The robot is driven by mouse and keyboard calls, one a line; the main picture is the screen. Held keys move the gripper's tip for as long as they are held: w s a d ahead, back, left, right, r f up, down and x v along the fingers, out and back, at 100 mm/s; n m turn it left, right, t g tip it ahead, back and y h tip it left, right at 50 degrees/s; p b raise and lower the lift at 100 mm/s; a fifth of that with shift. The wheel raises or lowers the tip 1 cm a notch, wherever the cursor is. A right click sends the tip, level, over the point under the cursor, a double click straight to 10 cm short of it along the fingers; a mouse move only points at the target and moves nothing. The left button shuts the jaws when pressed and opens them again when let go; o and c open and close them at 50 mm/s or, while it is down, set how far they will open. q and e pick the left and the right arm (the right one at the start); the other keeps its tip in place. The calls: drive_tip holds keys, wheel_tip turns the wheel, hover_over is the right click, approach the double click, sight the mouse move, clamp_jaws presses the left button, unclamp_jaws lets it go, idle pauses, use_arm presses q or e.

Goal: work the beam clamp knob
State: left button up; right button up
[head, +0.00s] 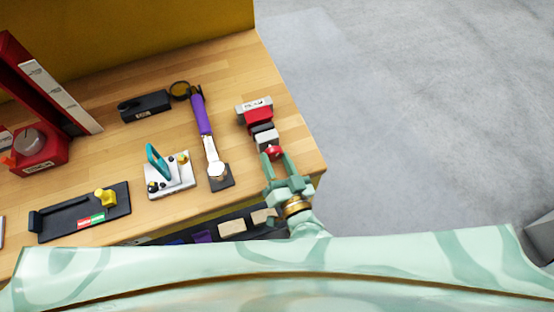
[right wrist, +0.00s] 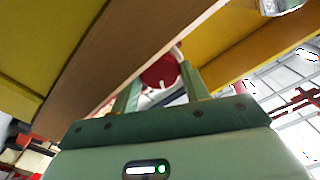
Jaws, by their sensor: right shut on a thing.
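The beam clamp (head: 264,137) stands near the right edge of the wooden table, with a red and grey body and a pale label plate at its far end. Its red knob (head: 273,151) faces the front of the table. My right gripper (head: 274,160) is shut on the red knob, with one finger on either side of it. In the right wrist view the round red knob (right wrist: 161,70) shows between the two fingers of the gripper (right wrist: 160,88), partly cut off by them. My left gripper is not in view.
Left of the clamp lie a purple-handled tool (head: 202,112), a white plate with a teal lever (head: 157,164), a black block (head: 146,106) and a black tray with a yellow knob (head: 106,197). A red frame (head: 40,90) stands far left. Floor is open to the right.

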drive_tip(key=o, duration=1)
drive_tip(key=shift+s, duration=0.1)
drive_tip(key=v, duration=1.6)
drive_tip(key=shift+s, duration=0.15)
